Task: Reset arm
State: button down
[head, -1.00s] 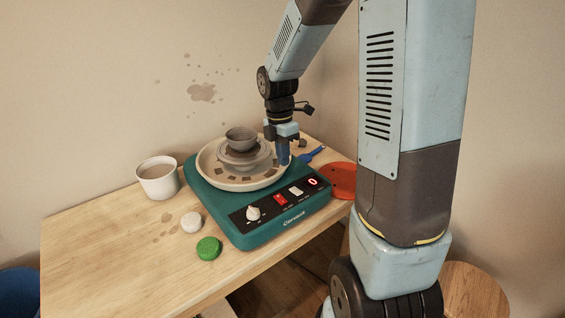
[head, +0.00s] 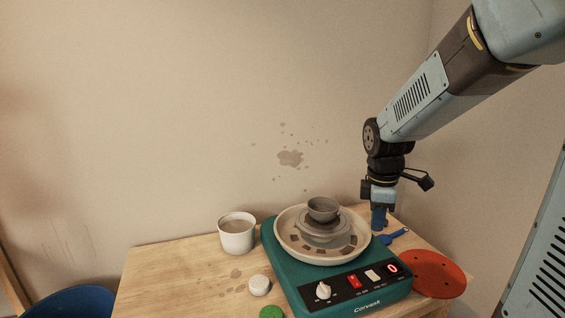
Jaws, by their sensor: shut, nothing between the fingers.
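My gripper (head: 379,220) points down at the right rear of the pottery wheel, with its blue fingers shut and empty. It is beside the wheel's cream splash pan (head: 283,244), and I cannot tell whether it touches anything. The teal pottery wheel (head: 283,268) stands on the wooden table and carries a grey clay bowl (head: 322,204) on a stepped clay base. A blue-handled tool (head: 394,236) lies just right of my gripper, partly hidden behind it.
A white cup (head: 237,236) stands left of the wheel. A white round piece (head: 259,286) and a green one (head: 271,312) lie in front of it. A red disc (head: 438,274) is at the right edge. The left tabletop (head: 170,275) is mostly clear; a wall stands close behind.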

jog(key=s+r+m+t, duration=0.4)
jog(key=s+r+m, duration=0.6)
jog(key=s+m, duration=0.5)
jog(key=shift+d+r+t+y, duration=0.15)
jog(key=shift+d+t+y, duration=0.15)
jog(key=shift+d+y, duration=0.1)
jog(key=c, duration=1.8)
grip_release()
jog(key=shift+a, duration=0.1)
